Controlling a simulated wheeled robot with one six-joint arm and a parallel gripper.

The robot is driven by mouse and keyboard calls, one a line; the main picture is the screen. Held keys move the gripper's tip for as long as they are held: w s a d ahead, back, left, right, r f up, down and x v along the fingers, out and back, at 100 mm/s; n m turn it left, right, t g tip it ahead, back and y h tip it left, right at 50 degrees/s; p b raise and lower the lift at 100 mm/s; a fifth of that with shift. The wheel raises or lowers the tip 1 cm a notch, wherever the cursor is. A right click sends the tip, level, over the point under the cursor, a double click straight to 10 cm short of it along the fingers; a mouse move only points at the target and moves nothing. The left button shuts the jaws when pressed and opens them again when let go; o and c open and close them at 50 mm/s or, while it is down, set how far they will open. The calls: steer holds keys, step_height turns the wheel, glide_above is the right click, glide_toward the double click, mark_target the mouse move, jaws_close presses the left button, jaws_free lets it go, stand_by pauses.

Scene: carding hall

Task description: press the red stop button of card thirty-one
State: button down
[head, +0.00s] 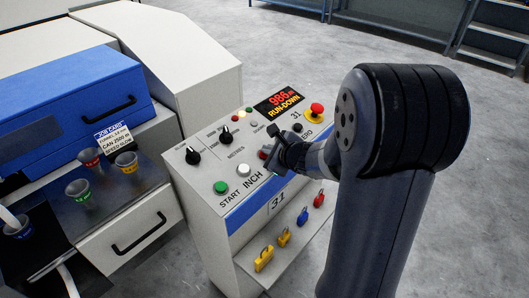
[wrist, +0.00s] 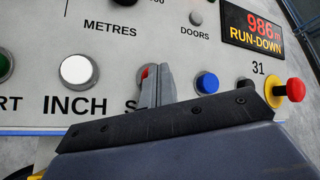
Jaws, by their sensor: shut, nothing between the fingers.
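The control panel of card 31 (head: 243,178) has a sloping white top with a blue stripe on its front. My gripper (head: 272,155) is over the panel's right half, with its fingers shut and empty. In the wrist view the fingertips (wrist: 156,86) stand in front of the red stop button (wrist: 144,73), hiding most of it and its label except an "S". The button also shows as a small red patch in the head view (head: 264,153). The fingertips look at or very near it; I cannot tell whether they touch.
A white INCH button (wrist: 78,71) is left of the fingers, a blue button (wrist: 207,83) right. A red mushroom button (head: 316,110) is at the far right. The display (wrist: 252,27) reads 986 m, RUN-DOWN. Coloured padlocks (head: 284,237) hang below.

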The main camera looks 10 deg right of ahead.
steer(key=shift+r, duration=0.1)
steer(key=shift+s+d+r+p, duration=0.15)
steer(key=shift+s+r+p, duration=0.05)
steer(key=shift+r+p, duration=0.5)
steer(key=shift+r, duration=0.1)
steer(key=r+p, duration=0.2)
steer(key=r, duration=0.1)
steer(key=s+r+p, duration=0.1)
steer(key=shift+d+r, duration=0.35)
steer(key=shift+d, duration=0.05)
